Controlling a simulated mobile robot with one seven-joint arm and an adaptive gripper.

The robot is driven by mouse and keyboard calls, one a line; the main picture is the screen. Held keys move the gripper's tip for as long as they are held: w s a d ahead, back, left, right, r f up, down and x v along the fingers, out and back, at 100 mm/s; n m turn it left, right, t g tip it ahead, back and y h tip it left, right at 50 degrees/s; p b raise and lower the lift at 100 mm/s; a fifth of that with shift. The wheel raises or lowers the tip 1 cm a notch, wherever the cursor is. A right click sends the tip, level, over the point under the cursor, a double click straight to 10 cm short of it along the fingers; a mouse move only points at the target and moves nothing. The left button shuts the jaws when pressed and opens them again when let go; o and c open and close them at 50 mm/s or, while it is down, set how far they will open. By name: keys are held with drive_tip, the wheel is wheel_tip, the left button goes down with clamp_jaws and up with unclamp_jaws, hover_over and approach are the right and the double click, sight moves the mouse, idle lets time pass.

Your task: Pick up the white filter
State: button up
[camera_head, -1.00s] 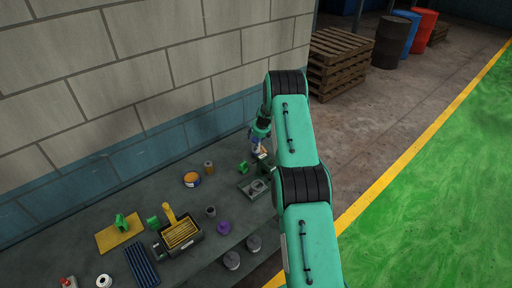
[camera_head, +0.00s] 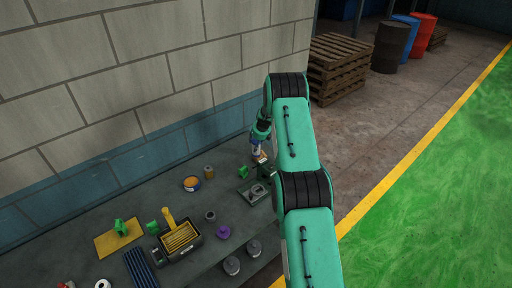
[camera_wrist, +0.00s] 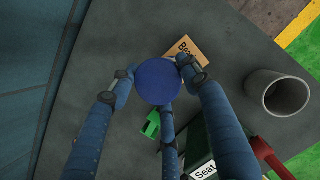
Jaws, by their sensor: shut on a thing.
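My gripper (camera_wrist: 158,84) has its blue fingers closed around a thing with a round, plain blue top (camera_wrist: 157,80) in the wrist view. I take this to be the white filter; from above, its sides are hidden by its top and the fingers. In the head view my gripper (camera_head: 257,141) points down at the far end of the bench, and a small whitish part of the filter (camera_head: 256,149) shows under it. I cannot tell whether its base touches the bench.
Close by are a tan label card (camera_wrist: 205,50), a green piece (camera_wrist: 152,125), a grey open tube (camera_wrist: 278,92) and a box marked "Seat" (camera_wrist: 205,170). Several parts cover the bench (camera_head: 110,215), and a block wall (camera_head: 120,90) runs behind.

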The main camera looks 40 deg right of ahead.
drive_tip(key=shift+r+b, duration=0.6)
drive_tip(key=shift+r, duration=3.7)
drive_tip(key=shift+c, duration=0.2)
drive_tip(key=shift+d, duration=0.1)
drive_tip(key=shift+s+d+r+p, duration=0.15)
drive_tip(key=shift+d+p, duration=0.35)
drive_tip(key=shift+d, duration=0.75)
drive_tip(key=shift+f+p, duration=0.45)
drive_tip(key=shift+f, duration=2.5)
drive_tip(key=shift+f+p, duration=0.35)
drive_tip(key=shift+f, duration=1.7)
